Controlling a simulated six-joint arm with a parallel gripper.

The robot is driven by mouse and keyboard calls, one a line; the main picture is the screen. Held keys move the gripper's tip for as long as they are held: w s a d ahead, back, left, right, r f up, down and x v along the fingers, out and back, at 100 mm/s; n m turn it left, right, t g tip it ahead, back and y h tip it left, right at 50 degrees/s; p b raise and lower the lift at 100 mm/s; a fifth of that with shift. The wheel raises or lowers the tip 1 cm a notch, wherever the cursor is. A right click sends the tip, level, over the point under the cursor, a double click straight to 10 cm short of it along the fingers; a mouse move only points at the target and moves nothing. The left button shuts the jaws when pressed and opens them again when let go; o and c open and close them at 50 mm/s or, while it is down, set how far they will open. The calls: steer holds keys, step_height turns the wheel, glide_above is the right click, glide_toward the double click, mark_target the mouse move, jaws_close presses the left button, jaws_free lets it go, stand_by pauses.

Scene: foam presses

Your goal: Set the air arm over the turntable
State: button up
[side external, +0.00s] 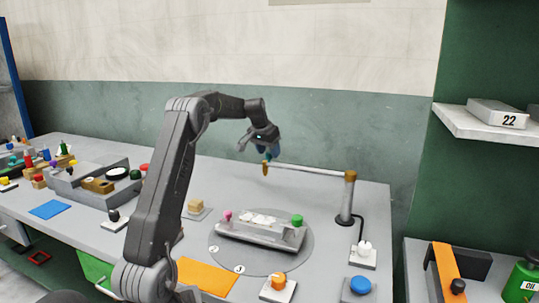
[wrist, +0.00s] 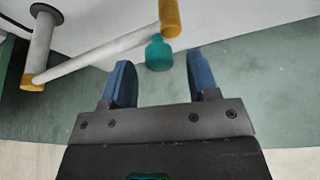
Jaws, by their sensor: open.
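The air arm (side external: 310,170) is a pale bar reaching left from an upright post (side external: 346,200) behind the turntable. It has an orange end and a small teal knob (wrist: 158,55). The turntable (side external: 272,265) is a grey disc carrying a grey press block (side external: 260,233) with white pieces, a pink knob and a green knob. The bar's free end is up and behind the block. My gripper (side external: 264,150) is at that end; in the wrist view its open blue fingers (wrist: 160,72) stand either side of the knob's end. Contact cannot be told.
An orange mat (side external: 205,275) lies front left of the turntable. An orange button (side external: 278,281), a blue button (side external: 360,286) and a white-knobbed switch (side external: 364,249) stand front and right. A grey tray (side external: 75,190) with parts is at left. A wall stands behind.

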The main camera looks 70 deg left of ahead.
steer(key=shift+x, duration=0.95)
jaws_close()
